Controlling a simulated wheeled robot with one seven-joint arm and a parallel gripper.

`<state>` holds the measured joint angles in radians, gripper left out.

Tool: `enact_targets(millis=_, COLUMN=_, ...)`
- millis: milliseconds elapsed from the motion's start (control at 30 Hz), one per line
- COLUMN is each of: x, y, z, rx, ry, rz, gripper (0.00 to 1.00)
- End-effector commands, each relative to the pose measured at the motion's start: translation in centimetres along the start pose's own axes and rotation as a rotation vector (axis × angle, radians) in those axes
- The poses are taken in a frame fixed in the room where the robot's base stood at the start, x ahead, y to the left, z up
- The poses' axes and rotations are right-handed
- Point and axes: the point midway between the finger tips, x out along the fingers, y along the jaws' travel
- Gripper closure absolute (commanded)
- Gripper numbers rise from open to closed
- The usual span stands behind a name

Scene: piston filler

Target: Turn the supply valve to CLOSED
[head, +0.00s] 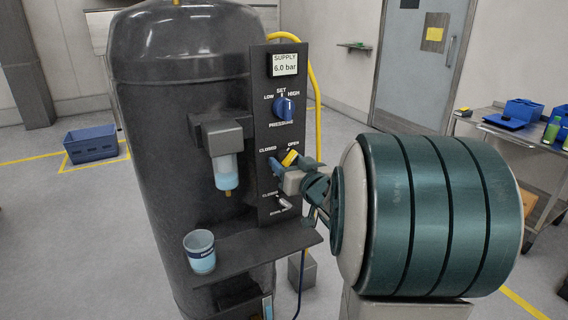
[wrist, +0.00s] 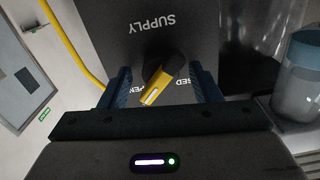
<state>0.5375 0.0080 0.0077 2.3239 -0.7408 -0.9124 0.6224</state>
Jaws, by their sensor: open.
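The supply valve has a yellow handle (head: 290,158) on the dark panel, below the CLOSED and OPEN labels. In the head view the handle lies tilted, close to the OPEN label. In the wrist view, which is upside down, the yellow handle (wrist: 157,90) extends from a dark hub and its tip leans to the OPEN side. My gripper (head: 291,165) is at the panel, open, with its blue fingers on either side of the handle. In the wrist view gaps show between the handle and both fingers of my gripper (wrist: 164,88). My gripper partly hides the valve's lower part in the head view.
Above the valve are a blue pressure knob (head: 284,110) and a display (head: 285,64) reading 6.0 bar. A small lever (head: 284,201) sits below. A cup (head: 200,251) stands on the shelf (head: 245,252) at lower left. The filler nozzle (head: 225,172) is left of the panel.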

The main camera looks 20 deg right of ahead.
Motion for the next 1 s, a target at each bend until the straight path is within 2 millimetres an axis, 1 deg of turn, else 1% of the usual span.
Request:
enact_targets(millis=267, x=0.24, y=-0.03, z=0.01, rx=0.0, ry=-0.001, rz=0.0, gripper=0.43)
enact_targets(millis=300, x=0.24, y=-0.03, z=0.01, rx=0.0, ry=-0.001, rz=0.0, gripper=0.45)
enact_targets(millis=367, x=0.23, y=-0.03, z=0.01, rx=0.0, ry=-0.001, rz=0.0, gripper=0.62)
enact_targets(millis=400, x=0.23, y=-0.04, z=0.01, rx=0.0, ry=-0.001, rz=0.0, gripper=0.73)
enact_targets(millis=433, x=0.23, y=-0.03, z=0.01, rx=0.0, ry=-0.001, rz=0.0, gripper=0.82)
enact_targets(millis=467, x=0.23, y=-0.03, z=0.01, rx=0.0, ry=-0.001, rz=0.0, gripper=0.88)
enact_targets(millis=767, x=0.22, y=-0.04, z=0.13, rx=-0.021, ry=-0.001, rz=-0.001, gripper=0.87)
enact_targets(millis=1000, x=0.23, y=-0.06, z=0.32, rx=-0.133, ry=0.002, rz=-0.002, gripper=0.87)
